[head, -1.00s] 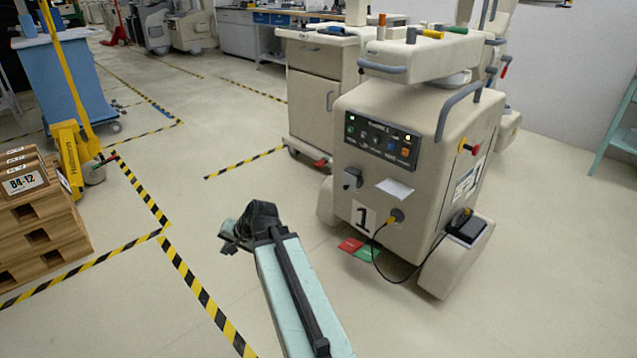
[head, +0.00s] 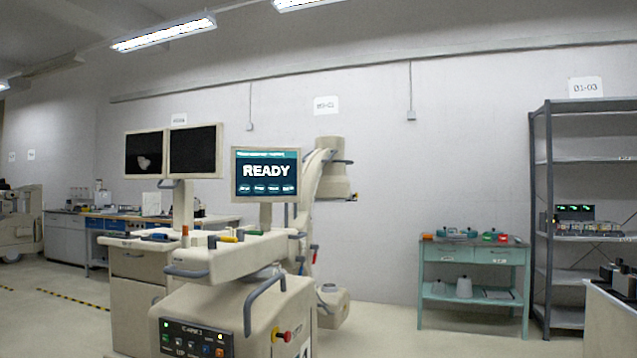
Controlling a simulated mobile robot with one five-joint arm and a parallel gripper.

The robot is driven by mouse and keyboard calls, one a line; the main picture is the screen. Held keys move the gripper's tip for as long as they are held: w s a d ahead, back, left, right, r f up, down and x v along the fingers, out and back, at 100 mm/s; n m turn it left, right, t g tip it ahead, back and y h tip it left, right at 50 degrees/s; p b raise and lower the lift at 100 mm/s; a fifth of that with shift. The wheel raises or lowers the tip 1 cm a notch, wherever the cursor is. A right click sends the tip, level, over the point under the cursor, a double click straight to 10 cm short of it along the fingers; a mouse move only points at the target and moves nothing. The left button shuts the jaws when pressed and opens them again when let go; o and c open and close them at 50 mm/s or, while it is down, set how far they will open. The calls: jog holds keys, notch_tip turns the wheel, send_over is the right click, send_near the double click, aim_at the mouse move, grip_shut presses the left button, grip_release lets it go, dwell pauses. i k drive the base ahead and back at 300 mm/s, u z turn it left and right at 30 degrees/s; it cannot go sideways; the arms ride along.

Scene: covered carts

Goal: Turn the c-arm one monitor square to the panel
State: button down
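The c-arm one unit (head: 235,300) is a beige wheeled machine in the lower left middle of the head view. Its control panel (head: 197,338) with lit buttons shows on its front at the bottom edge. Its monitor (head: 266,174) stands on top, its lit screen reading "READY". The screen faces roughly toward me; I cannot tell exactly how it is angled to the panel. The curved c-arm (head: 318,190) rises behind the monitor. My gripper is not in view now.
Two dark monitors (head: 173,152) stand on a beige cart (head: 135,264) behind left. A teal shelf table (head: 473,256) with small items stands by the back wall. A grey metal rack (head: 540,200) is at right. Floor between the machine and the teal table looks clear.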

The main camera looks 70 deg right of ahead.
aim_at(264, 177)
jog(key=k, duration=0.5)
jog(key=u, duration=1.35)
jog(key=k, duration=2.8)
jog(key=z, duration=2.35)
jog(key=i, duration=1)
